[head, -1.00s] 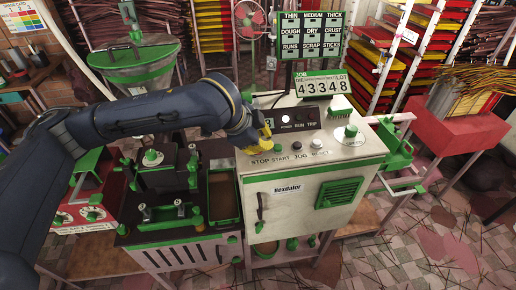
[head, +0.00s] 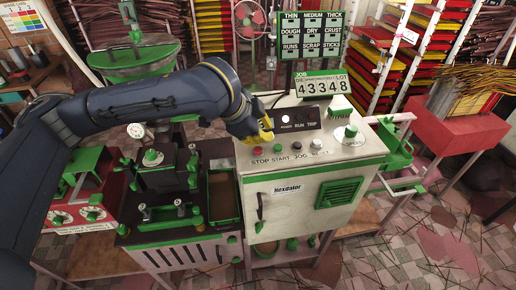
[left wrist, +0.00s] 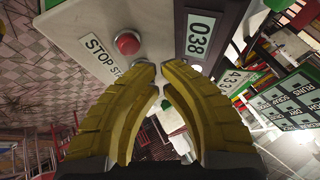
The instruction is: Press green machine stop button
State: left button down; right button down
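The green and cream machine (head: 310,170) has a slanted panel with a row of buttons. The red stop button (head: 258,152) is at the left end of the row, above the word STOP. It also shows in the left wrist view (left wrist: 127,43), beside its label. My left gripper (head: 267,132) has yellow fingers and is just behind the red button, near the dark display strip. In the left wrist view its fingertips (left wrist: 159,70) meet with nothing held, apart from the button in the picture. My right gripper is not in view.
A green start button (head: 277,149), a black button (head: 297,145) and a white button (head: 317,143) continue the row. A white lamp (head: 285,119) shows on the display strip. A job number sign (head: 321,86) stands behind the panel. A dark green-trimmed extruder (head: 165,190) is at left.

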pick_arm(q)
jog(key=shift+r, duration=2)
